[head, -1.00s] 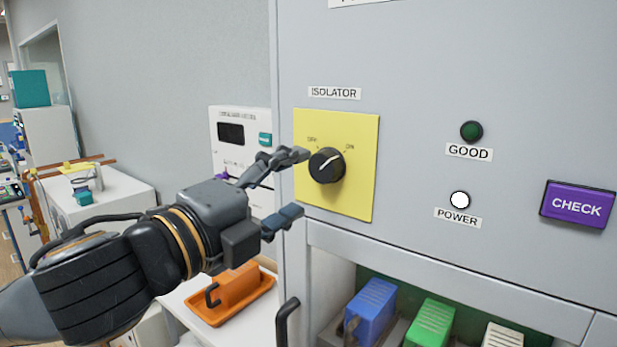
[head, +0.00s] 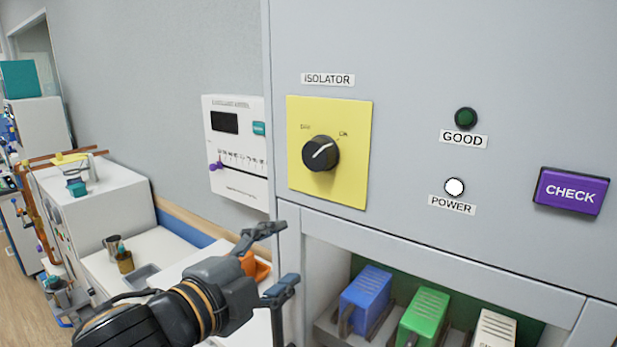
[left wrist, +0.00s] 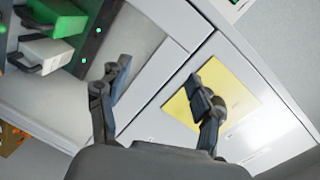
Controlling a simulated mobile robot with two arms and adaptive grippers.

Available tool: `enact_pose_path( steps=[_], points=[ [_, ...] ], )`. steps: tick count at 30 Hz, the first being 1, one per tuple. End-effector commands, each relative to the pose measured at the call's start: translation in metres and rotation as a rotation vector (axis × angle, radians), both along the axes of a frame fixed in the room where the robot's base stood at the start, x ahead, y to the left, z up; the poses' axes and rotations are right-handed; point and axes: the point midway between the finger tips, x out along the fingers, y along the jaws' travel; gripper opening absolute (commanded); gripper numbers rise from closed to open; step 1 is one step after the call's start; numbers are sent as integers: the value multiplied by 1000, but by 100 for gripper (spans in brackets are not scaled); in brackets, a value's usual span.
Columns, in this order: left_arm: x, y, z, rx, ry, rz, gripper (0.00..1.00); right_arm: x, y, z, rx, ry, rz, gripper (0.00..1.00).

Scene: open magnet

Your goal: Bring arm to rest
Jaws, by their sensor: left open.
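My left gripper (head: 277,258) is open and empty in the lower middle of the head view. It is below and left of the isolator knob (head: 320,154), apart from it. The black round knob sits on a yellow plate (head: 357,190), its white pointer line slanting toward the upper right. In the left wrist view the open fingers of my left gripper (left wrist: 160,88) show, with the yellow plate (left wrist: 240,98) partly behind the right finger. The knob is not clearly seen there. My right gripper is not in view.
The grey cabinet has a dark green GOOD lamp (head: 466,118), a white lit POWER lamp (head: 454,187) and a purple CHECK button (head: 572,192). Below, an open bay holds a blue block (head: 366,297), a green block (head: 423,315) and a white one (head: 494,332). A bench stands left.

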Motion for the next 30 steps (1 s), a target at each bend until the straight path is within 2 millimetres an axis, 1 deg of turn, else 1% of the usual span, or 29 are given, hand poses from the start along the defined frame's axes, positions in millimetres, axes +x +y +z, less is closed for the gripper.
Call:
enact_pose_path(
  steps=[1, 5, 6, 8, 9, 11, 12, 14, 15, 17, 18, 20, 21, 24, 30],
  points=[
    [1, 3, -24, -51, 78, 24, 65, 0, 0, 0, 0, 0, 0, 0],
    [0, 15, -76, -171, 256, 112, 65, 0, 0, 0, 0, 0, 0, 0],
    [-2, 20, -94, -207, 313, 144, 65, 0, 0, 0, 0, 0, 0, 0],
    [-5, 28, -120, -257, 398, 197, 65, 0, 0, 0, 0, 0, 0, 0],
    [-9, 34, -138, -291, 455, 236, 65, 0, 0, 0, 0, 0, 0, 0],
    [-16, 44, -167, -338, 542, 298, 65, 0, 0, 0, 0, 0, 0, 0],
    [-23, 51, -186, -368, 598, 344, 65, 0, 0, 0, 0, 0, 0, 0],
    [-34, 62, -215, -409, 686, 417, 65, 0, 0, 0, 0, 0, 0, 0],
    [-44, 69, -235, -434, 744, 468, 65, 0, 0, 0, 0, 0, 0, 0],
    [-61, 81, -264, -469, 829, 552, 65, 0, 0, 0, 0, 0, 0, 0],
    [-74, 89, -282, -490, 884, 607, 65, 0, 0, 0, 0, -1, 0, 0],
    [-93, 101, -307, -514, 957, 688, 65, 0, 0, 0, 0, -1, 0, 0],
    [-106, 108, -322, -526, 1000, 740, 65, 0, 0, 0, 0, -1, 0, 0],
    [-137, 123, -351, -546, 1089, 851, 65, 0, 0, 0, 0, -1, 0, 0],
    [-195, 147, -392, -561, 1225, 1046, 65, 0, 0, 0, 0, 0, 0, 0]
  ],
)
